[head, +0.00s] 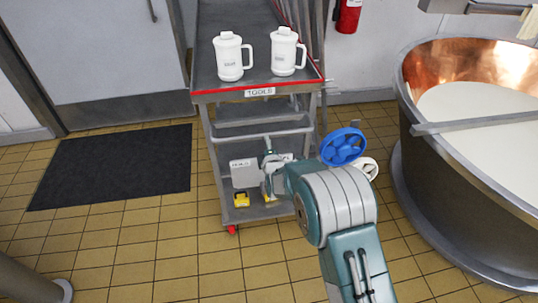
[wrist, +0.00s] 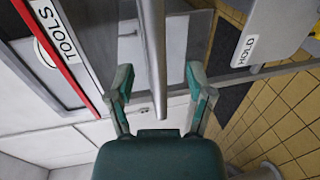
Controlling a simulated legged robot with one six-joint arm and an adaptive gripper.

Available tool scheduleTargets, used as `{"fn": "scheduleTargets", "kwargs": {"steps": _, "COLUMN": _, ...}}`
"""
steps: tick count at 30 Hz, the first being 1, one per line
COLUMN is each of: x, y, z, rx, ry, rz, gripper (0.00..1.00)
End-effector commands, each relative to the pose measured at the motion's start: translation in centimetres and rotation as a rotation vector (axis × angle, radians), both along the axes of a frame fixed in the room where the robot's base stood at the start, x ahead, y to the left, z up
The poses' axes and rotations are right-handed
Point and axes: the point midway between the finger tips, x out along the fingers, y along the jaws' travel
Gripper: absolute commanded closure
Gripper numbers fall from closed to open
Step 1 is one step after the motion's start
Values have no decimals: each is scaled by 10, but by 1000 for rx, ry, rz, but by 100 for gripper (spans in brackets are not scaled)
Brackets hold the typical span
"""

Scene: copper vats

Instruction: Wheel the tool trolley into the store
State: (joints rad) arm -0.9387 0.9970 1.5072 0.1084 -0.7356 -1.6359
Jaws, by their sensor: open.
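The tool trolley (head: 258,93) is a grey shelved cart with a red front edge and a TOOLS label, which also shows in the wrist view (wrist: 58,35). A pale horizontal handle bar (head: 240,138) crosses its front below the top shelf. My gripper (head: 267,152) is at the trolley's front, just below this bar in the head view. In the wrist view my gripper (wrist: 158,78) is open, with one finger on each side of the bar (wrist: 153,45). Neither finger visibly presses on it. Part of the lower shelf is hidden behind my arm.
Two white lidded jugs (head: 229,57) stand on the trolley's top. A yellow item (head: 241,198) sits on its bottom shelf. A copper vat (head: 455,180) stands close on the right. A dark mat (head: 115,165) lies before a grey door (head: 120,60).

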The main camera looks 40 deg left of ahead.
Motion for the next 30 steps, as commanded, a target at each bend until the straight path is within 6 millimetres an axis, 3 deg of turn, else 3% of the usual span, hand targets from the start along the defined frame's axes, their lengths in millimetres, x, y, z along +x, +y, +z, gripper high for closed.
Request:
{"fn": "scheduleTargets", "kwargs": {"steps": 10, "x": -28, "y": -32, "z": 7, "rx": -3, "ry": 3, "rz": 1, "gripper": 32}}
{"fn": "scheduleTargets", "kwargs": {"steps": 30, "x": -28, "y": -37, "z": 11, "rx": 0, "ry": 8, "rz": -4, "gripper": 32}}
